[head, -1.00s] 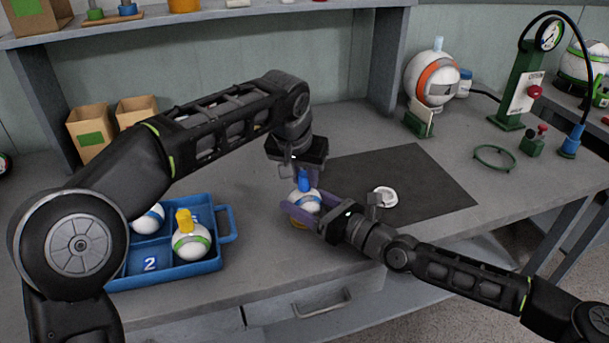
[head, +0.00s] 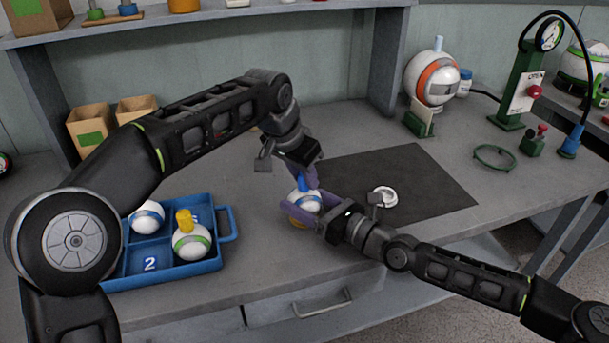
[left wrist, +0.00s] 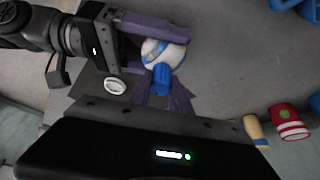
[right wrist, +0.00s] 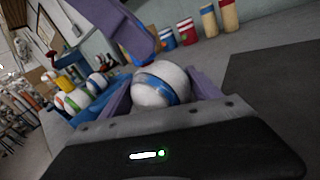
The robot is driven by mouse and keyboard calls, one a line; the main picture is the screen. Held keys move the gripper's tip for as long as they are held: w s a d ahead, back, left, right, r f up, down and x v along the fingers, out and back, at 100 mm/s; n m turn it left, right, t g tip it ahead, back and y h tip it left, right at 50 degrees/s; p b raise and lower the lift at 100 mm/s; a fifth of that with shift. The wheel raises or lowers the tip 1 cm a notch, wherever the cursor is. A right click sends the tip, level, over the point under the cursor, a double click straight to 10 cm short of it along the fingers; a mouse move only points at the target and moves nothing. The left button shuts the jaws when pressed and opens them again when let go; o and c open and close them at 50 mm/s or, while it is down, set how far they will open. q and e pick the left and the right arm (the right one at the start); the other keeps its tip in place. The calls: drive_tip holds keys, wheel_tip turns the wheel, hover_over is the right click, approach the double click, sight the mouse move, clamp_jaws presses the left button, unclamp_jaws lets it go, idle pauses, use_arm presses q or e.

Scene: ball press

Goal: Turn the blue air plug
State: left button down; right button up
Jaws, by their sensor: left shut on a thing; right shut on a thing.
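A white ball with a blue band (head: 306,202) is held in front of the dark mat, and it also shows in the right wrist view (right wrist: 160,84). Its blue air plug (left wrist: 161,77) sticks out of the top, seen clearly in the left wrist view. My right gripper (head: 304,211) is shut on the ball from the right side. My left gripper (head: 303,182) comes from above and is shut on the blue plug, its purple fingers on either side of it. In the right wrist view the left fingers cover the plug.
A blue tray (head: 226,238) at left holds balls, one with a yellow plug (head: 184,221). A dark mat (head: 430,180) with a white ring-shaped piece (head: 385,197) lies right of the ball. A green gauge stand (head: 522,90) and green ring (head: 495,157) stand at the right.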

use_arm(q)
drive_tip(key=m+g+h, duration=0.1)
drive_tip(key=m, duration=0.3)
drive_tip(key=shift+m, duration=0.3)
drive_tip(key=shift+r+m+g+h, duration=0.1)
drive_tip(key=shift+m+g+h, duration=0.2)
drive_tip(key=shift+m+g, duration=0.85)
drive_tip(key=shift+r+m+t, duration=0.1)
drive_tip(key=shift+m+t, duration=0.25)
drive_tip(key=shift+m, duration=0.3)
drive_tip(key=c, duration=1.2)
unclamp_jaws()
drive_tip(key=shift+a+r, duration=0.1)
drive_tip(key=shift+r, duration=0.05)
drive_tip(key=a, duration=0.4)
drive_tip(key=s+a, duration=0.1)
drive_tip(key=a, duration=0.3)
drive_tip(key=s+a, duration=0.1)
drive_tip(key=a, duration=0.3)
drive_tip(key=shift+s+r, duration=0.15)
drive_tip(key=shift+r, duration=0.15)
